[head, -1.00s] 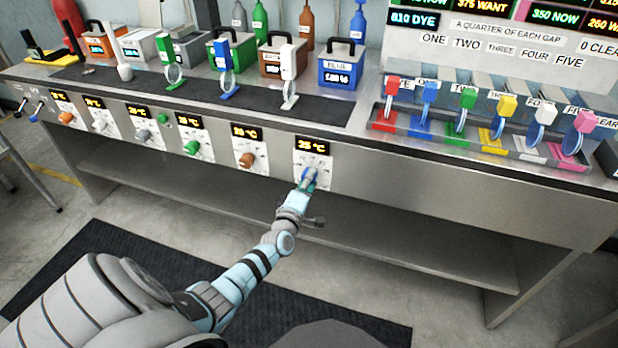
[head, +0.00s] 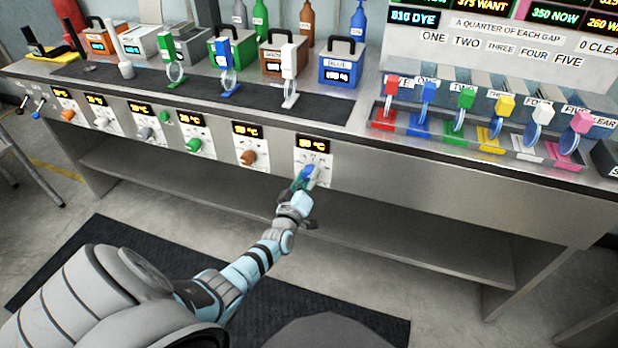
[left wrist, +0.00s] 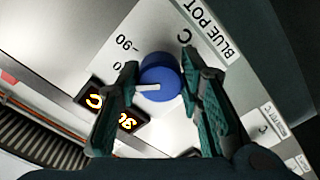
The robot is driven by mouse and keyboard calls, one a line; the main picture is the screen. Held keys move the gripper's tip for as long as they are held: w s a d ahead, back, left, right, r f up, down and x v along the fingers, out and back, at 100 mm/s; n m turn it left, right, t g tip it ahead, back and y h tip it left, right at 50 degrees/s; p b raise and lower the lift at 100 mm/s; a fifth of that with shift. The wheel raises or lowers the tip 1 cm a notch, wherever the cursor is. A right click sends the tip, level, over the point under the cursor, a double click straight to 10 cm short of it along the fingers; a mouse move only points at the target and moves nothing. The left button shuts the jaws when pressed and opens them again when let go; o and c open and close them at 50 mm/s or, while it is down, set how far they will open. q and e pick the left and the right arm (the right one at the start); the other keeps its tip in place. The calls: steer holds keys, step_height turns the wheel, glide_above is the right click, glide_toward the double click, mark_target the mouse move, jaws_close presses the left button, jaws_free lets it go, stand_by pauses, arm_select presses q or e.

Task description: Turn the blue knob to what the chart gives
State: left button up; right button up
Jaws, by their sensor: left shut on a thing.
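In the head view the gripper (head: 305,180) largely covers the knob. The lit display (head: 314,145) above it seems to read about 90 °C, though the digits are small. The blue pot (head: 338,70) stands on the bench above. My right gripper is not in view.
More knobs, such as the brown one (head: 248,157) and green one (head: 194,145), line the panel to the left. Coloured levers (head: 466,98) stand at the right. A board with screens (head: 415,18) is cut off at the top. An open shelf (head: 400,235) lies below.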

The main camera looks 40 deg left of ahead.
arm_select(q)
steer(key=o, duration=1.2)
steer(key=shift+c, duration=0.2)
steer(key=v, duration=1.2)
